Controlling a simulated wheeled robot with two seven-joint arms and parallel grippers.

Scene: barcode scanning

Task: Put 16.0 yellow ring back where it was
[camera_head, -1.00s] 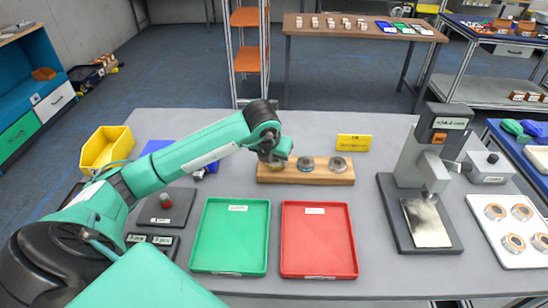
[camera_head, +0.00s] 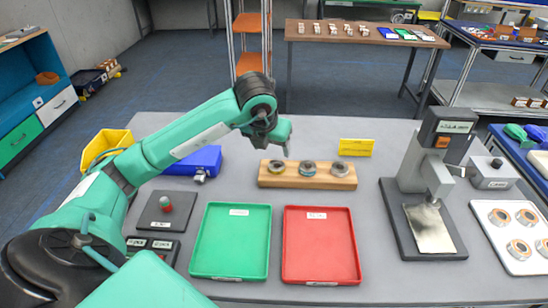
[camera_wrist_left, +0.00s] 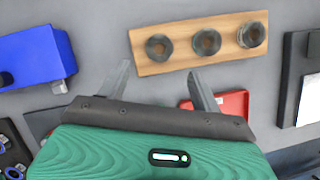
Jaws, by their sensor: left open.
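A wooden block (camera_head: 266,179) holds three rings in a row on the table. The leftmost, the yellow ring (camera_head: 277,167), sits at the block's left end; in the left wrist view this ring (camera_wrist_left: 159,47) looks dark. The middle ring (camera_head: 308,169) and right ring (camera_head: 339,169) sit beside it. My left gripper (camera_head: 286,153) is above the block near its left end. In the left wrist view its fingers (camera_wrist_left: 161,76) are spread, with nothing between them, and the leftmost ring lies beyond the fingertips. My right gripper is not in view.
A yellow sign (camera_head: 356,147) stands behind the block. A green tray (camera_head: 232,240) and a red tray (camera_head: 320,245) lie in front. A press-like stand (camera_head: 415,175) is at right, a blue box (camera_head: 200,160) at left, and a white tray (camera_head: 495,222) with several rings at far right.

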